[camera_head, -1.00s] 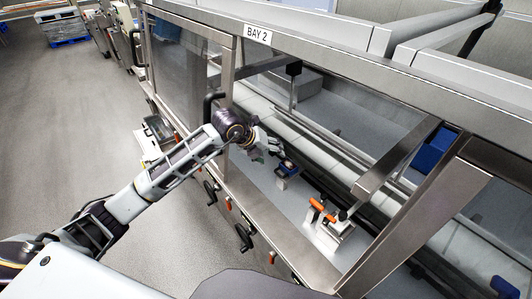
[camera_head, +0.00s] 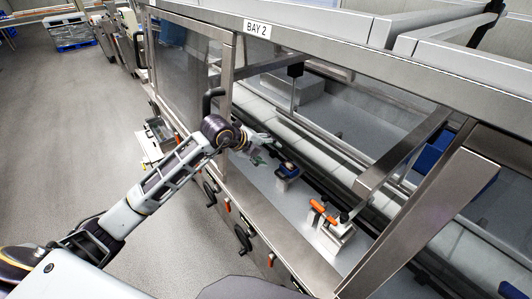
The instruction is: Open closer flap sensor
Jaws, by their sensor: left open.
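My left gripper (camera_head: 268,145) reaches through the open bay front, just left of a small dark blue device (camera_head: 287,170) on a grey mount. The gripper is open, with a gap between it and the blue device; its fingers are small and partly hidden by my wrist. An orange-handled clamp (camera_head: 323,212) on a metal block stands farther right on the bay floor. A black box (camera_head: 295,70) on a vertical rod stands farther back in the bay. I cannot tell which of these parts is the closer flap sensor. My right gripper is out of view.
A steel frame labelled BAY 2 (camera_head: 257,28) spans above the opening. A clear door panel (camera_head: 185,75) with a black handle stands left of the opening. A slanted steel bar (camera_head: 402,155) crosses the right side. The grey floor (camera_head: 70,130) at left is clear.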

